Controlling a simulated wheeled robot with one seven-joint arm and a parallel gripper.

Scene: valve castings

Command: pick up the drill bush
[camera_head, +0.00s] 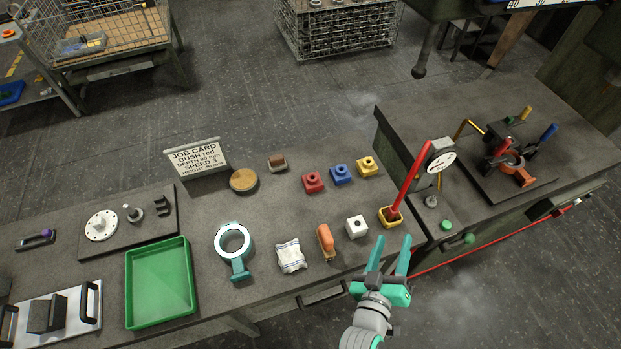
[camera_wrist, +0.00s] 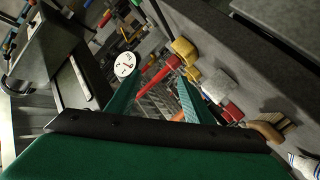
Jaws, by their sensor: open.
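Several small square bushes with round tops stand on the grey bench: a red one (camera_head: 313,182), a blue one (camera_head: 341,174), a yellow one (camera_head: 367,165) and, nearer the front edge, a white one (camera_head: 356,227). The job card (camera_head: 198,158) reads "BUSH red". My gripper (camera_head: 392,254) is open and empty, its green fingers pointing toward the bench just off its front right edge. It is apart from the bushes. In the wrist view, my fingers (camera_wrist: 157,92) are spread, with a red block (camera_wrist: 231,112) and a white one (camera_wrist: 217,85) to their right.
A red rod (camera_head: 411,178) slants up from a yellow cup (camera_head: 389,220) near my gripper, beside a dial gauge (camera_head: 441,161). An orange-handled brush (camera_head: 325,240), a cloth (camera_head: 290,256), a teal ring (camera_head: 233,241) and a green tray (camera_head: 160,283) lie leftward. Open bench surrounds the coloured bushes.

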